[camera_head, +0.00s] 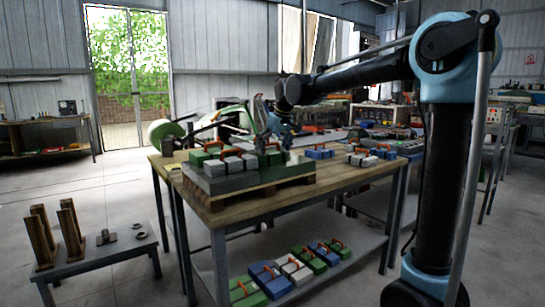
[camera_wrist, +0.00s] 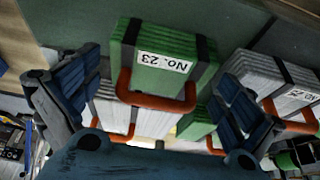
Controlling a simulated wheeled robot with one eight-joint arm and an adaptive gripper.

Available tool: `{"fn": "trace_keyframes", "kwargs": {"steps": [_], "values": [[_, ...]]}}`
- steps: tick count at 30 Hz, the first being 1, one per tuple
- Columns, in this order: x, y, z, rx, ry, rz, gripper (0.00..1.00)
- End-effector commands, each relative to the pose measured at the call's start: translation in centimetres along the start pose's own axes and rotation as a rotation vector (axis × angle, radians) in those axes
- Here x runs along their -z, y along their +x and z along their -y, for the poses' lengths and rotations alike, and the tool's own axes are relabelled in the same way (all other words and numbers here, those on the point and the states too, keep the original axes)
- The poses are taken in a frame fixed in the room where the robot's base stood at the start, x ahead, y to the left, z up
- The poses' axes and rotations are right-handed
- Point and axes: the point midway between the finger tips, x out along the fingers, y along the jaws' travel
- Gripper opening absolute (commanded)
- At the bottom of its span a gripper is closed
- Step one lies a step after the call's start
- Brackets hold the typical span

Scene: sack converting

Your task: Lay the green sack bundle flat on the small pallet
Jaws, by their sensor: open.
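A green sack bundle (camera_wrist: 150,48) with dark straps, an orange handle and a "No. 23" label fills the middle of the wrist view. My gripper (camera_wrist: 157,88) has its two blue fingers apart on either side of that bundle's handle end, with nothing gripped. In the head view my gripper (camera_head: 272,128) is over the loaded pallet (camera_head: 262,187) on the wooden table. Green bundles (camera_head: 199,158) lie there among white and grey ones on a grey-green sheet. I cannot tell which of these is No. 23.
White bundles (camera_wrist: 292,88) lie close beside the green one. Blue and white bundles (camera_head: 319,153) stand farther right on the table (camera_head: 340,175). Several more bundles (camera_head: 297,269) lie on the lower shelf. A low bench (camera_head: 105,258) with wooden uprights stands at the left.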

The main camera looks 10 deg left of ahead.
Motion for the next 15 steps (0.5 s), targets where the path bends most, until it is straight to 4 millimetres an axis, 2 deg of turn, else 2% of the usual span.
{"fn": "trace_keyframes", "kwargs": {"steps": [3, 9, 15], "values": [[0.0, -2.5, 0.0, 0.0, 0.0, 0.0, 1.0], [0.0, -6.2, 0.1, 0.0, 0.0, 0.0, 1.0], [0.0, -8.6, 0.1, 0.001, -0.001, 0.0, 1.0]]}}
